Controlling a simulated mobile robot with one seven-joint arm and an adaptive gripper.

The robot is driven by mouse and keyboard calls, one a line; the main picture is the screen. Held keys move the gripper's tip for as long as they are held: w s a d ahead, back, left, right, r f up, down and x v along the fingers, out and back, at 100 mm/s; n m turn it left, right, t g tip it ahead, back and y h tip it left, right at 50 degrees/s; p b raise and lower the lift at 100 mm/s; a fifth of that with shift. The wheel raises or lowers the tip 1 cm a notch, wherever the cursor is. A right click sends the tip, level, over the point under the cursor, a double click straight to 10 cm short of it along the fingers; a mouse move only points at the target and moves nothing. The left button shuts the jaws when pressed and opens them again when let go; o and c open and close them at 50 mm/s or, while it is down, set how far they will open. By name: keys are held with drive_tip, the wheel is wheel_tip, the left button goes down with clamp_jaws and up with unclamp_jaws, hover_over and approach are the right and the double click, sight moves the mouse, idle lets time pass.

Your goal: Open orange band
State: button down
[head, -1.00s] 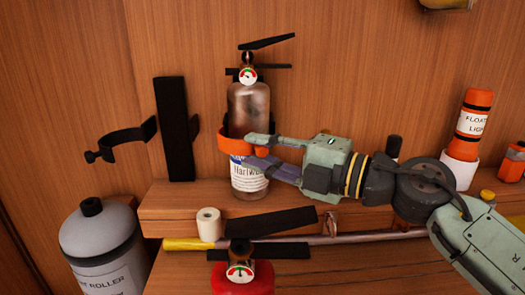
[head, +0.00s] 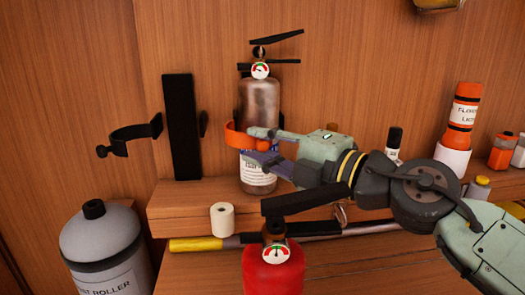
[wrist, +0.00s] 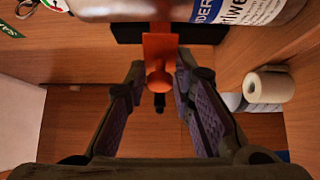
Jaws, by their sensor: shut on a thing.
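The orange band (head: 233,138) goes round the silver fire extinguisher (head: 260,105), which stands upright on the wooden ledge. In the wrist view the band (wrist: 160,50) ends in a round orange knob that lies between my fingers. My gripper (head: 252,145) reaches in from the right and is shut on the band's front end. Its fingers hide part of the band and the label in the head view. In the wrist view my fingers (wrist: 160,80) lie on both sides of the knob. I cannot tell whether the band's front is still closed.
An empty black clamp (head: 130,135) and black plate (head: 182,125) are at left. A white roll (head: 222,218) stands on the ledge, and a red extinguisher (head: 273,275) stands in front. An orange float light (head: 462,115) is at right.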

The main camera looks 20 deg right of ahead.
drive_tip(key=c, duration=1.5)
unclamp_jaws()
drive_tip(key=shift+r, duration=0.1)
